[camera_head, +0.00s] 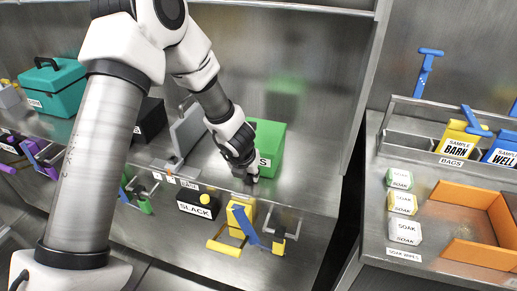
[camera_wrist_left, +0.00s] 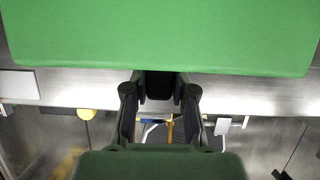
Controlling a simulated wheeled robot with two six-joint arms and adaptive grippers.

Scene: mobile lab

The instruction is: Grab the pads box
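A green box (camera_head: 268,146) stands on the steel shelf behind my left gripper. Its white label is mostly hidden, with only a final "S" readable, so I cannot confirm that it says pads. My left gripper (camera_head: 251,178) points down in front of the box, covering part of its front. In the left wrist view the green box (camera_wrist_left: 160,38) fills the top. The left gripper's fingers (camera_wrist_left: 159,92) are apart, with a dark piece between their tips; I cannot tell whether they touch it. My right gripper is not in view.
A teal box (camera_head: 58,88) and a dark box (camera_head: 150,120) stand left on the shelf. A slack box (camera_head: 198,205) and a yellow holder (camera_head: 241,212) sit below its edge. Soak packs (camera_head: 404,232) and an orange tray (camera_head: 470,252) are on the right bench.

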